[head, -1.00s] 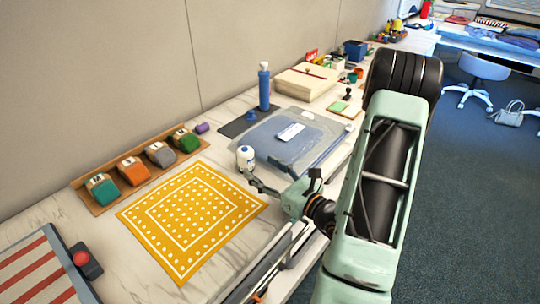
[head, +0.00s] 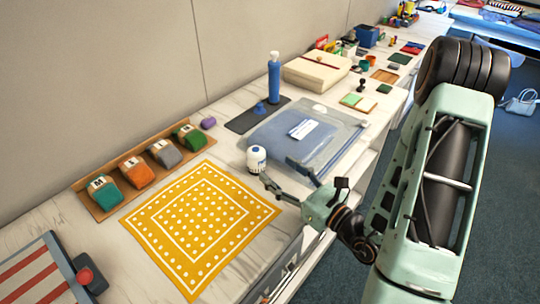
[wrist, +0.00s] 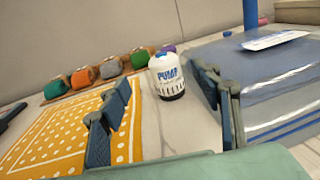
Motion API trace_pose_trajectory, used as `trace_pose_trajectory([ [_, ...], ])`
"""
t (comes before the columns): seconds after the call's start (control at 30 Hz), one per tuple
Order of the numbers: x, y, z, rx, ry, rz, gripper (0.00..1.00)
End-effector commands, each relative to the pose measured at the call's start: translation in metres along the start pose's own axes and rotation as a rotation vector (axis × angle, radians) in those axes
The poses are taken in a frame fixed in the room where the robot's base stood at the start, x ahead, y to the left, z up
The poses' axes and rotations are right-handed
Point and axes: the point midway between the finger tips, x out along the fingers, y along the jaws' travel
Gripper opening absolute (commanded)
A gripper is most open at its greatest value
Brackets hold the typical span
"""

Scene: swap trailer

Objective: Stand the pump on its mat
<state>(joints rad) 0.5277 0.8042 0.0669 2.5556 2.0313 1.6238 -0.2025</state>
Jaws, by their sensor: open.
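A small white bottle (head: 256,159) with a blue top, its label reading "PUMP", stands upright on the marble counter between the yellow dotted cloth and the clear bag. In the wrist view this bottle (wrist: 168,76) shows between my fingers, a little beyond them. My gripper (head: 285,178) is open and empty, low over the counter on the near side of the bottle; its fingers also show in the wrist view (wrist: 160,98). A dark mat (head: 240,122) lies farther back along the wall. A tall blue cylinder (head: 273,80) and a small blue piece (head: 259,108) stand on it.
The yellow cloth (head: 185,250) lies left of my gripper. A clear bag of blue fabric (head: 275,140) lies to its right. A wooden tray (head: 82,190) of rolled coloured items, a purple roll (head: 208,123) and a cream box (head: 318,72) line the wall.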

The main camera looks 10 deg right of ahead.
Motion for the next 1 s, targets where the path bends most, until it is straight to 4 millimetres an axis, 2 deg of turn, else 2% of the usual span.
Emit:
trace_pose_trajectory([
  [0.2,0.031,0.001,-0.002,-0.003,-0.002,0.005,0.58],
  [1.0,0.054,0.000,-0.003,-0.002,-0.002,0.002,0.58],
])
